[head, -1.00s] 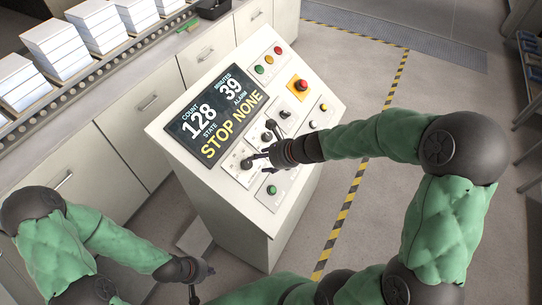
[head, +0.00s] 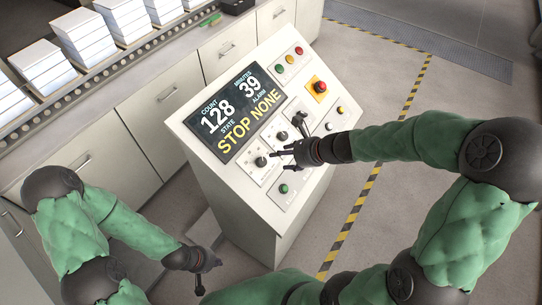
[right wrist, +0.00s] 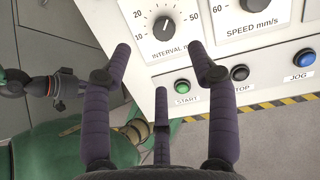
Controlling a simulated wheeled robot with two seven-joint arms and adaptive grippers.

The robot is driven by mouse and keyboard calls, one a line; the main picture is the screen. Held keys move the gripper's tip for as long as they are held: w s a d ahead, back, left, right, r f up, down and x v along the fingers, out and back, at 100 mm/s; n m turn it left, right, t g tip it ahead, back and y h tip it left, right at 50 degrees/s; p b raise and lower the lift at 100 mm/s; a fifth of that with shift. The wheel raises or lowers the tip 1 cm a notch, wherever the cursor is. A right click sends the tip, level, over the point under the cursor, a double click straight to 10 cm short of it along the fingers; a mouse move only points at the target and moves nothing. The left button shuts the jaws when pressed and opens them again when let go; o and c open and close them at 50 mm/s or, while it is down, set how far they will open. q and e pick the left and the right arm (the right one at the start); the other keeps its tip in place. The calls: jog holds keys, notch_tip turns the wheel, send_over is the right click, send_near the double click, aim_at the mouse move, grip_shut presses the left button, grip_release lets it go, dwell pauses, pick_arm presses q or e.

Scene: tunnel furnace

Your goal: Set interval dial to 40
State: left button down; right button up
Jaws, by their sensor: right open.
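The interval dial (head: 261,161) is a black knob on a white plate at the console's lower left. In the right wrist view the interval dial (right wrist: 164,27) shows scale numbers 10, 20 and 50; its exact pointer setting is hard to read. The console display (head: 235,112) reads minutes 39, count 128, state STOP, alarm NONE. My right gripper (head: 279,155) is just right of the dial, apart from it. In the wrist view its spread fingers (right wrist: 160,50) are empty, below the dial. My left gripper (head: 210,265) hangs low at the left; its jaw state is unclear.
Nearby are the speed dial (right wrist: 240,17), green START button (right wrist: 182,87), a stop button partly hidden by a finger, and blue JOG button (right wrist: 304,57). A red emergency button (head: 320,87) sits higher on the panel. White stacks (head: 85,40) line a conveyor at upper left.

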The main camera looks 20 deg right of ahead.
aim_at(262, 161)
jog(key=shift+n, duration=0.3)
jog(key=x, duration=1)
jog(key=shift+s+d+f+p, duration=0.1)
jog(key=shift+s+f+p, duration=0.1)
jog(key=shift+f+p, duration=0.2)
pick_arm(q)
jog(key=shift+s+r, duration=0.1)
jog(key=shift+r, duration=0.6)
pick_arm(e)
jog(key=shift+x, duration=0.75)
